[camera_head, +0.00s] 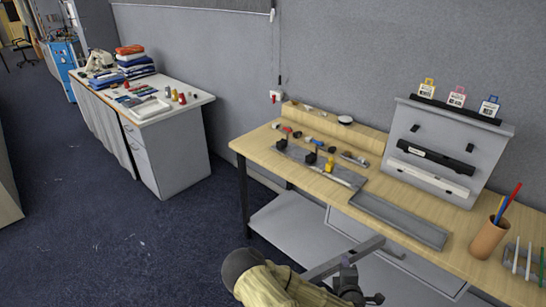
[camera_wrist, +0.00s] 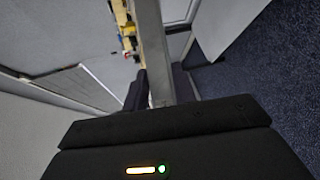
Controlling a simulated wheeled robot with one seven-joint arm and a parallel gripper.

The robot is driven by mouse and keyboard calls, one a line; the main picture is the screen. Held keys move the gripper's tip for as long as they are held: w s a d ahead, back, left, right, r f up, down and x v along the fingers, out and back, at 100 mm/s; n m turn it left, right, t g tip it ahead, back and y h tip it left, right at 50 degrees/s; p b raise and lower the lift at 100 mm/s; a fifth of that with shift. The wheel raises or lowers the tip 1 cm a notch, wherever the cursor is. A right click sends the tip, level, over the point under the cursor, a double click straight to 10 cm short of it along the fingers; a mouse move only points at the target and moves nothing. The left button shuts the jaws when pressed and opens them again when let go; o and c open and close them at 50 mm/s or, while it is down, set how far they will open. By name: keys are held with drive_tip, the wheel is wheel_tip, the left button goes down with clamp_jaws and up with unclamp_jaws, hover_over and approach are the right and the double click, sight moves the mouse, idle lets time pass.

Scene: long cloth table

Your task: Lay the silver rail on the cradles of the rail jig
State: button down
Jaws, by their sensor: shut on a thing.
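The silver rail (camera_head: 330,265) is a long straight grey bar, held in front of the table's near edge in the head view. My gripper (camera_head: 348,264) is shut on it. In the wrist view the rail (camera_wrist: 154,45) runs away from the dark finger (camera_wrist: 137,92) toward the top edge, and its far end is out of frame. The rail jig (camera_head: 318,165) is a grey plate on the left part of the wooden table, with black upright cradles and a yellow piece on it. The rail is apart from the jig, to its right and nearer to me.
A shallow grey tray (camera_head: 400,218) lies along the table's front edge. A grey rack (camera_head: 440,150) with black and white bars stands behind it. A pen cup (camera_head: 488,238) is at the right. Small parts lie behind the jig. A white side table (camera_head: 185,108) stands apart at left.

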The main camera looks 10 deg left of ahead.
drive_tip(key=s+f, duration=0.4)
drive_tip(key=f, duration=0.5)
drive_tip(key=shift+s, duration=0.4)
